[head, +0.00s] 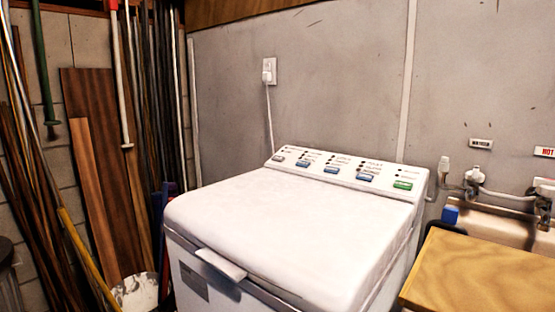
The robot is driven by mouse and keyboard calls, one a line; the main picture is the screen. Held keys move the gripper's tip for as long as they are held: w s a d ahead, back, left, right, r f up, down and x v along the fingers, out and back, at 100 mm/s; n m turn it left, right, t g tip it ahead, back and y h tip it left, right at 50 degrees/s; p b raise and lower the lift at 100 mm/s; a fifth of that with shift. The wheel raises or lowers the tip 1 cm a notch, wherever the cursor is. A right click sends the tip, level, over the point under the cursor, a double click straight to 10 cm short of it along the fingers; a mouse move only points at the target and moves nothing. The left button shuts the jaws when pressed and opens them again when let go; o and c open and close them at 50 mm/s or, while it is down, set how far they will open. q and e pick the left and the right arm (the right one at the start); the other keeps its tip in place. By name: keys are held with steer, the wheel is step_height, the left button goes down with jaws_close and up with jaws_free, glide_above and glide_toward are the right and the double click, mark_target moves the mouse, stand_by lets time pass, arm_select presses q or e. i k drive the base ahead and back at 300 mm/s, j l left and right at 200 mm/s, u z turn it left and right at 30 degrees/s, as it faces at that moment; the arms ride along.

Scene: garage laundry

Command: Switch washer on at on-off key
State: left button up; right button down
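The white washer (290,225) stands in the middle of the head view with its lid down. Its control panel (345,172) runs along the back top edge and slopes toward me. The panel carries a grey key at the left end, several blue keys, and a green key (403,185) at the right end. Small dark dots and labels sit above the keys. The labels are too small to read, so I cannot tell from lettering which is the on-off key. Neither of my grippers is in view.
A plug sits in the wall socket (269,72) behind the washer. Taps (475,178) and a sink are on the right, beside a wooden board (480,270) close to the washer. Planks (100,150) and poles lean at the left. The space above the lid is clear.

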mark_target(279, 158)
steer(key=i+j+u, duration=0.15)
steer(key=i+j, duration=0.25)
steer(key=j, duration=0.3)
steer(key=i+j+u, duration=0.1)
steer(key=i+j, duration=0.35)
steer(key=j, duration=0.2)
steer(key=i+j+u, duration=0.15)
steer(key=i+j, duration=0.3)
steer(key=j, duration=0.15)
